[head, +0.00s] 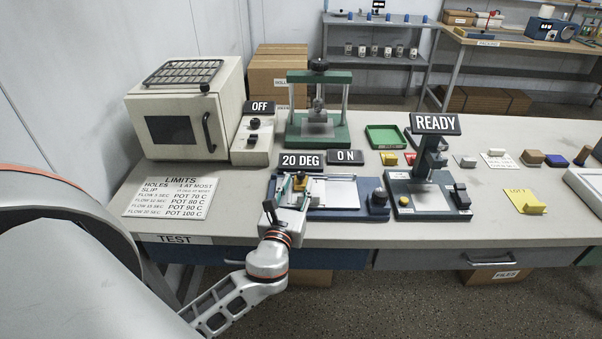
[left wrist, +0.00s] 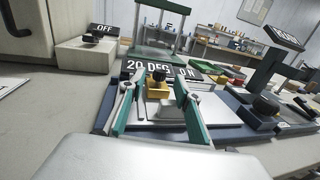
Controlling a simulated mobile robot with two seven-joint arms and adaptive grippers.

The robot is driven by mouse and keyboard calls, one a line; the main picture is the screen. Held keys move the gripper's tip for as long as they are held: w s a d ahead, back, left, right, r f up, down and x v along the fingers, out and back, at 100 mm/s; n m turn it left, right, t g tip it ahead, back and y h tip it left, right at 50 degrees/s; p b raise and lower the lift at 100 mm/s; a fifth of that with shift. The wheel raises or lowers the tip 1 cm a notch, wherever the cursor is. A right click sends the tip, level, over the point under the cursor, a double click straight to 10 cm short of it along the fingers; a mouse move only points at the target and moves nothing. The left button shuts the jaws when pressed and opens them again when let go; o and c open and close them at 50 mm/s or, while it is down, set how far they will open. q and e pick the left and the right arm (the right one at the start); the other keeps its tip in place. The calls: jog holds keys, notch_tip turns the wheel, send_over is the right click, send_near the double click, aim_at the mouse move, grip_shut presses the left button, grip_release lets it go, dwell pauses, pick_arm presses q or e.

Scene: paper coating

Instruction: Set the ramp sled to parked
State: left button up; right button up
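The ramp tester (head: 345,212) is a dark blue base with a pale plate, and signs reading "20 DEG" (head: 301,161) and "ON" (head: 345,157) stand behind it. The sled, a small brass block with a black knob (left wrist: 158,86), sits at the left part of the plate on a grey piece. It also shows in the head view (head: 300,182). My left gripper (head: 287,186) reaches over the front of the tester. In the left wrist view its green-padded fingers (left wrist: 157,98) stand apart on both sides of the sled, with gaps visible. My right gripper is out of view.
A black knob (head: 379,197) stands at the tester's right end. A stand with a "READY" sign (head: 436,123) is to the right. A green press (head: 318,118) and a switch box marked "OFF" (head: 254,135) are behind. A limits card (head: 175,196) lies left.

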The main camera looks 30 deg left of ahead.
aim_at(300, 177)
pick_arm(q)
jog(key=x, duration=0.5)
grip_shut()
